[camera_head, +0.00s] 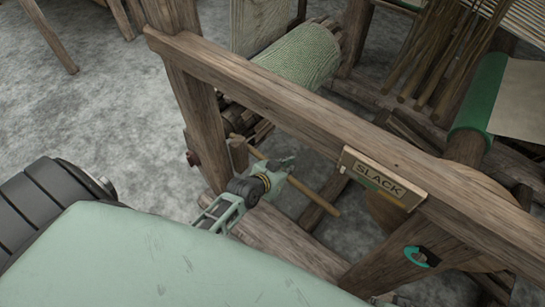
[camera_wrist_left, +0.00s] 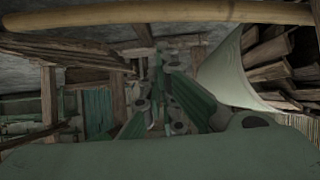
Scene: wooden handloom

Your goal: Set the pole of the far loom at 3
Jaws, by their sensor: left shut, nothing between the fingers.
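A thin wooden pole (camera_head: 322,205) slants down to the right beside the loom's side frame in the head view. In the left wrist view a pale wooden pole (camera_wrist_left: 160,16) crosses the top of the picture. My left gripper (camera_head: 287,164) is shut and empty, close to the pole's upper part and partly in front of it. I cannot tell whether they touch. A wooden plate reading "SLACK" (camera_head: 383,179) is fixed on the loom's top rail (camera_head: 290,98). No number is readable. My right gripper is out of view.
A roll of green cloth (camera_head: 303,55) lies behind the rail. A green roller with pale cloth (camera_head: 480,95) and several thin sticks (camera_head: 448,50) are at the upper right. A teal-and-dark round piece (camera_head: 421,257) sits on the lower right frame.

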